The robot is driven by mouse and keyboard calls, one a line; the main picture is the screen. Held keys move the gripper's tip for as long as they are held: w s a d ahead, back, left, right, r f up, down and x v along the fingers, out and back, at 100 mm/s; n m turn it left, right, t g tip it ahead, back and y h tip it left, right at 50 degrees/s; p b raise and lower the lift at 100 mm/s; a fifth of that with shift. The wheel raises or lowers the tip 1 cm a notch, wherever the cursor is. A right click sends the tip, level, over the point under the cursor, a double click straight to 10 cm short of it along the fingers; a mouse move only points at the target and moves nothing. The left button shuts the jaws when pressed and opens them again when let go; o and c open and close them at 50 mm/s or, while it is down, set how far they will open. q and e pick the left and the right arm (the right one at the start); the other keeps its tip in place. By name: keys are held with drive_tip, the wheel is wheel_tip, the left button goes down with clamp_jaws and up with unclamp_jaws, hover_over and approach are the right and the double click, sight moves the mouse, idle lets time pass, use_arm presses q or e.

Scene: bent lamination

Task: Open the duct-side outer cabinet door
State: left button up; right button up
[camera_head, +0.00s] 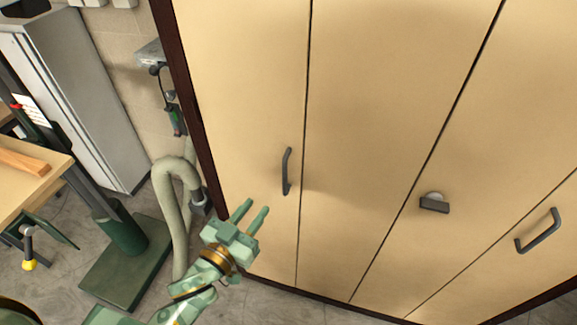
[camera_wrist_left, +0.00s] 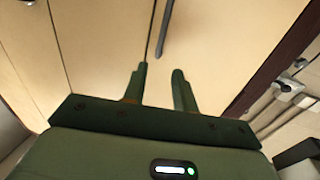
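The duct-side outer cabinet door (camera_head: 242,90) is the leftmost pale wood panel in the head view, next to the grey duct hose. It looks shut, flush with the neighbouring panel. Its dark bar handle (camera_head: 287,172) stands near the door's right edge; it also shows at the top of the left wrist view (camera_wrist_left: 164,30). My left gripper (camera_head: 256,212) is below and left of the handle, in front of the door, and apart from the handle. Its two fingers (camera_wrist_left: 160,82) are spread with nothing between them. My right gripper is in neither view.
The grey duct hose (camera_head: 172,200) runs down left of the cabinet's dark frame (camera_head: 190,90). Other doors carry a dark latch (camera_head: 434,204) and another bar handle (camera_head: 538,232). A green-based stand (camera_head: 125,265) and a wooden bench (camera_head: 22,180) are at left.

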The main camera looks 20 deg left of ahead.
sight(283, 172)
use_arm(q)
drive_tip(key=x, duration=1.4)
drive_tip(key=shift+w+f+b, duration=0.1)
drive_tip(key=shift+w+b, duration=0.05)
drive_tip(key=shift+b, duration=0.15)
clamp_jaws()
